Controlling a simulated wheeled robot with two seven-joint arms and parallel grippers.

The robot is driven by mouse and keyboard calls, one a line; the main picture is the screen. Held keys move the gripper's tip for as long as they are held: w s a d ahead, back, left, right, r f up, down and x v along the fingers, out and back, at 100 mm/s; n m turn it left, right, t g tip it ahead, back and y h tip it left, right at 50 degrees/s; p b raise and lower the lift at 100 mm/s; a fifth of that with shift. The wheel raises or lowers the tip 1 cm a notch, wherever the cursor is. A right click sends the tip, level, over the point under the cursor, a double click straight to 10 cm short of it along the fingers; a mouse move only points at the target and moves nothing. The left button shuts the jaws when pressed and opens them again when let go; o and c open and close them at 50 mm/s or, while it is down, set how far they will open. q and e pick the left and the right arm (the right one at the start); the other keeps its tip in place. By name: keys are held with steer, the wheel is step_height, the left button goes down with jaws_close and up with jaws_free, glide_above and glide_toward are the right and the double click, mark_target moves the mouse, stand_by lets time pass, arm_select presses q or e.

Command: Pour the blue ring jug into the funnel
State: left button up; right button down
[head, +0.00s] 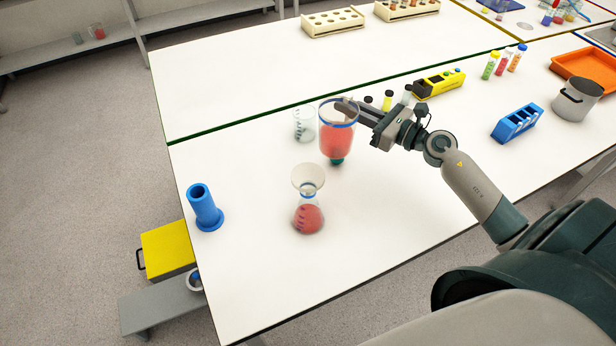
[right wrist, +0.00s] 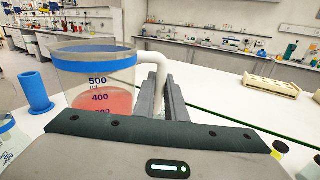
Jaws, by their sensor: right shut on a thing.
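The blue ring jug (head: 337,142) is a clear jug with a blue band at its rim and red liquid inside. It looks upright. My right gripper (head: 350,107) is shut on its pale handle (right wrist: 150,62), with the jug to the left of the fingers in the right wrist view (right wrist: 95,92). The pale funnel (head: 308,177) sits in the mouth of a conical flask (head: 308,217) that holds red liquid. The flask stands in front and to the left of the jug. My left gripper is not in view.
A clear beaker (head: 303,125) stands just left of the jug. A small dark green thing (head: 337,161) shows under the jug. A blue cylinder (head: 204,208) stands near the left edge. Small vials (head: 387,101) stand behind the gripper. The table front is clear.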

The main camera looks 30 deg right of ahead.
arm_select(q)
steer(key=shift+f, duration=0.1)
arm_select(e)
steer(key=w+d+r, duration=0.2)
steer(key=d+r, duration=0.1)
steer(key=shift+w, duration=0.1)
stand_by(5.3)
